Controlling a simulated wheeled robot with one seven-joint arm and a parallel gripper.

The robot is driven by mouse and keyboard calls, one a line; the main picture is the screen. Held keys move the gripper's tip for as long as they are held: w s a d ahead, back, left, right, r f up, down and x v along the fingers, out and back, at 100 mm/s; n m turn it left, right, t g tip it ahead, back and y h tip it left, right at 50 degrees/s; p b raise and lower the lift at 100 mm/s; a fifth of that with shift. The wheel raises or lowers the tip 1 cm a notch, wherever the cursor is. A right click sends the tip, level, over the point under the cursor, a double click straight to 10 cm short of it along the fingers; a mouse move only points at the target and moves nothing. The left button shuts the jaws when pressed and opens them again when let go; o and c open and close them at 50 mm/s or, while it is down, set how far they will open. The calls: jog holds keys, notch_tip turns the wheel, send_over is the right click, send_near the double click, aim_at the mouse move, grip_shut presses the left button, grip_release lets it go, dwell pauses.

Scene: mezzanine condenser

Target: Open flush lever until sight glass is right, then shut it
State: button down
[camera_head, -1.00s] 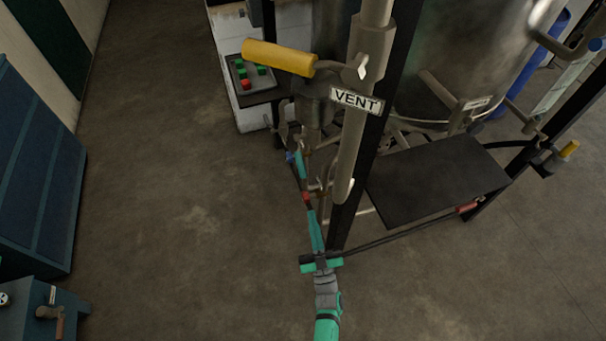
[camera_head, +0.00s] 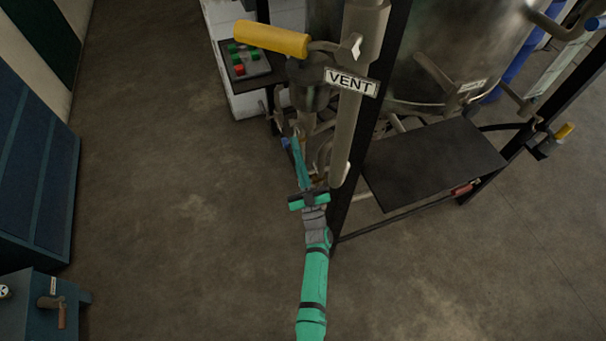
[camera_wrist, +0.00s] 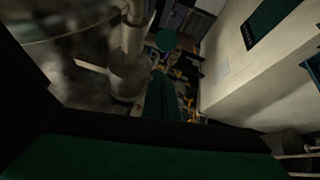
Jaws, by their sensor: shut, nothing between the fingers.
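My gripper (camera_head: 298,142) is shut and empty in the head view, low among the pipes left of the black frame post. Its teal fingers also show in the wrist view (camera_wrist: 162,100). A small blue handle (camera_head: 286,143) sits beside the fingertips; I cannot tell whether they touch. No label reading flush is legible, so I cannot tell which handle is the flush lever. A yellow-handled lever (camera_head: 270,38) stands above, by a "VENT" plate (camera_head: 351,82) on a vertical pipe. I cannot make out the sight glass with certainty.
A black shelf (camera_head: 430,165) and a steel vessel (camera_head: 440,50) stand to the right. A button box (camera_head: 245,62) with green and red buttons is behind. Blue cabinets (camera_head: 35,165) line the left. The floor (camera_head: 170,200) between is clear.

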jog(key=shift+w+f, duration=1.15)
jog(key=shift+f, duration=0.3)
